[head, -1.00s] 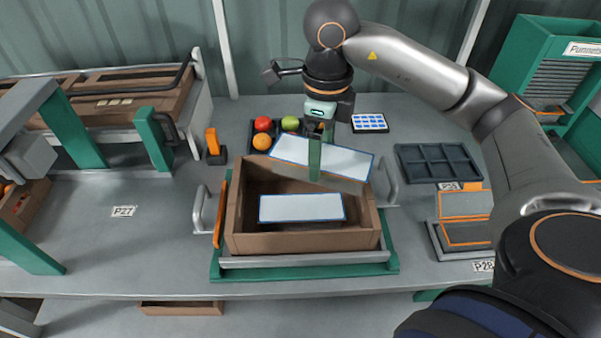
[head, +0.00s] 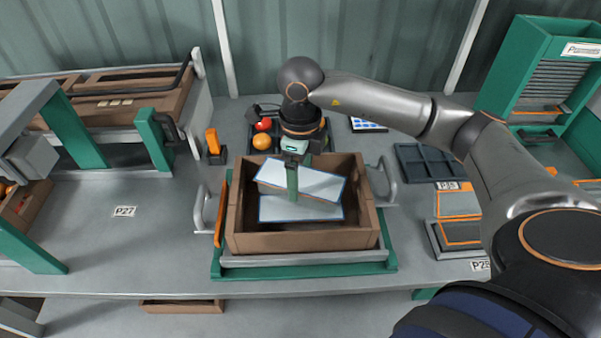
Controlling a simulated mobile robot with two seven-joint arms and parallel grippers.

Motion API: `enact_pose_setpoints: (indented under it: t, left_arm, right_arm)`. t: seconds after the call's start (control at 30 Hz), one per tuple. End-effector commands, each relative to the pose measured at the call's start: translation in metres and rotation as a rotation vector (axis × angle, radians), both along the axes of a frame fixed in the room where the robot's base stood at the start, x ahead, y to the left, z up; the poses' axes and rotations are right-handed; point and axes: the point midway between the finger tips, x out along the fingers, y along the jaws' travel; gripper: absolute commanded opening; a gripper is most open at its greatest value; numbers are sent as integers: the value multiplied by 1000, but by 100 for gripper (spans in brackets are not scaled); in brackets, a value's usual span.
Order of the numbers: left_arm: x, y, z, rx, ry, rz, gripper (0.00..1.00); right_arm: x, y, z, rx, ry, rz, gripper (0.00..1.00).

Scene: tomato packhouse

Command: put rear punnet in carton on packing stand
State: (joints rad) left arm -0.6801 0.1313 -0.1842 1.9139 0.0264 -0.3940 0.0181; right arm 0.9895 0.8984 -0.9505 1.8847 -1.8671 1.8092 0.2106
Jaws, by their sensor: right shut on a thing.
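The brown carton (head: 302,240) sits on the green and grey packing stand (head: 305,267) in the middle of the bench. One punnet with a pale, blue-edged top (head: 302,214) lies inside the carton at the front. My right gripper (head: 292,190) is shut on the rear punnet (head: 322,184), also pale-topped. It holds that punnet slightly tilted over the rear half of the carton, partly overlapping the front punnet in the view. Whether the held punnet touches the carton floor is hidden. My left gripper is not in view.
Behind the carton is a dark tray with a red tomato (head: 263,124) and an orange one (head: 262,141). A dark empty tray (head: 436,163) and orange-edged punnets (head: 458,204) stand at the right. The bench left of the stand is clear around the P27 label (head: 124,211).

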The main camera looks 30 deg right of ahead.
Motion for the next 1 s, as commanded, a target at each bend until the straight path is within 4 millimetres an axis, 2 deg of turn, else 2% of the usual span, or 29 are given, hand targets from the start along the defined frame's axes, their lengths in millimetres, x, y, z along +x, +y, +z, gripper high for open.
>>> enact_pose_setpoints:
  t: [0.3, 0.33, 0.43, 0.77, 0.87, 1.0]
  left_arm:
    - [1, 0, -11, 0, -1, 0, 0]
    - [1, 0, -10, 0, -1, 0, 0]
    - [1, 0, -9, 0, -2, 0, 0]
    - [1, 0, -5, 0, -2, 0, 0]
    - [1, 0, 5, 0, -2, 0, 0]
    - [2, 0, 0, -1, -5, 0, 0]
  right_arm:
    - [0, 0, -11, 1, -1, -1, 34]
    - [0, 0, -10, 0, 0, -1, 88]
    - [0, 0, -9, 0, 0, 0, 99]
    - [0, 0, -5, 0, 0, -1, 100]
    - [0, 0, 5, 0, 0, -1, 100]
    - [1, 0, 29, 0, -7, 0, 100]
